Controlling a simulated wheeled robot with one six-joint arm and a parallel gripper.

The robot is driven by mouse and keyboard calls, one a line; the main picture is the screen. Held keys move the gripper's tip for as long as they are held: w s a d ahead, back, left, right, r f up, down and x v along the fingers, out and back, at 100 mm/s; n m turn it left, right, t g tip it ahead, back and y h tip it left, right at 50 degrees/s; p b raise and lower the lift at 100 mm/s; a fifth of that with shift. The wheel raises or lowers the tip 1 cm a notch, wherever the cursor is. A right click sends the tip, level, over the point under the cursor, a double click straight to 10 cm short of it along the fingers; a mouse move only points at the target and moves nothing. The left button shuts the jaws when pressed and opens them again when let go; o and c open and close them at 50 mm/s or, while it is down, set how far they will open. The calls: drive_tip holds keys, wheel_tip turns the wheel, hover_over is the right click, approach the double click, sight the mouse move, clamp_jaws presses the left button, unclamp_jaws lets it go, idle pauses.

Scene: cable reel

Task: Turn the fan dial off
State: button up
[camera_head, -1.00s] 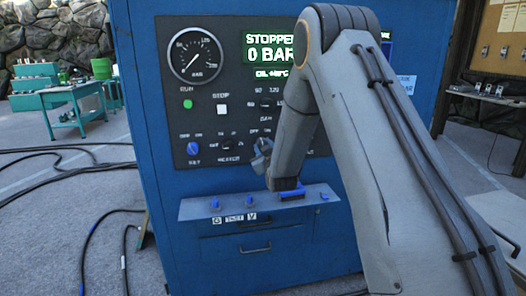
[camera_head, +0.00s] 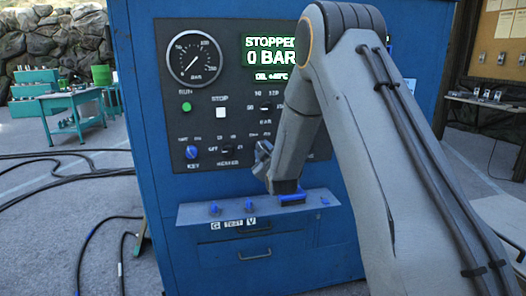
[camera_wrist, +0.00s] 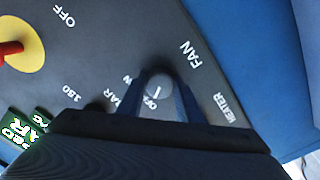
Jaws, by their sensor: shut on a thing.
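In the wrist view, the fan dial (camera_wrist: 158,88) is a small grey round knob with a white pointer line. It sits on a dark panel beside the white FAN label (camera_wrist: 188,54), with a small OFF label right next to it. The two fingers of my gripper (camera_wrist: 160,98) stand on either side of the knob and are shut on it. The pointer lies close to the OFF label, but I cannot tell its exact setting. In the head view, my arm hides the fan dial and the fingertips.
The blue cabinet carries a pressure gauge (camera_head: 195,58), a green RUN button (camera_head: 187,107), a white STOP button (camera_head: 221,113) and a blue key switch (camera_head: 192,153). A grey ledge (camera_head: 190,213) with blue levers juts out below. A red knob on yellow (camera_wrist: 12,48) shows in the wrist view.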

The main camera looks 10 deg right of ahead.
drive_tip(key=o, duration=1)
drive_tip(key=shift+o, duration=0.2)
drive_tip(key=s+b, duration=0.1)
drive_tip(key=s, duration=0.6)
drive_tip(key=shift+s, duration=0.4)
